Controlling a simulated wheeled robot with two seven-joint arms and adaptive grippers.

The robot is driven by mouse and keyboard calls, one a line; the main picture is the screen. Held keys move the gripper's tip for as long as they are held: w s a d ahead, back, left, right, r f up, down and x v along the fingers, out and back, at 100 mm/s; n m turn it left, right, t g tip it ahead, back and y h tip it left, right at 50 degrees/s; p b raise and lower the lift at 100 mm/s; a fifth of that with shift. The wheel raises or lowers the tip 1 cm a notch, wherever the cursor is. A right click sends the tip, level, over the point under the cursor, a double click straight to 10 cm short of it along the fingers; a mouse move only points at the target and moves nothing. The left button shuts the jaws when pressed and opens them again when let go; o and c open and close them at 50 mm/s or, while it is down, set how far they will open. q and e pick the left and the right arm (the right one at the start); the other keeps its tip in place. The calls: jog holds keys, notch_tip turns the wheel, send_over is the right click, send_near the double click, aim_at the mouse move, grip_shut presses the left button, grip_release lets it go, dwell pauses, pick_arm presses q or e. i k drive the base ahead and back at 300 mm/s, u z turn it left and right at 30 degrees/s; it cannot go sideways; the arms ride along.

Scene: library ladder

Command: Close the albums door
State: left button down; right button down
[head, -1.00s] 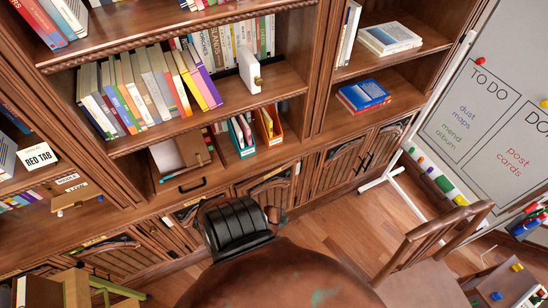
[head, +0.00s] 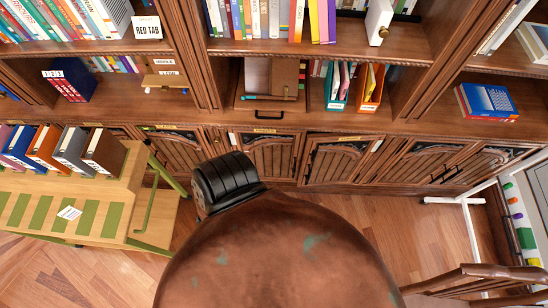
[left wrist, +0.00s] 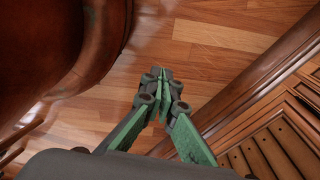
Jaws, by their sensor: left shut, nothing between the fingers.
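A row of carved wooden cabinet doors runs under the shelves in the head view, among them a middle door (head: 343,162) and a door left of it (head: 272,157). Their small brass labels are too small to read, so I cannot tell which is the albums door or whether one stands ajar. A black ribbed shape hides part of the lower front. In the left wrist view my left gripper (left wrist: 164,88) has its green fingers together, empty, above the floor. A slatted wooden panel (left wrist: 268,150) lies to its right, apart from the fingertips. My right gripper is not in view.
A wooden book cart (head: 105,205) stands at left. A wooden chair (head: 480,275) and a white stand (head: 470,225) are at right. A large brown rounded surface fills the bottom middle. Wooden floor (head: 410,235) is clear before the right-hand doors.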

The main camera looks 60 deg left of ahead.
aim_at(340, 158)
jog(key=u, duration=1.05)
jog(key=k, duration=0.8)
jog(key=z, duration=0.7)
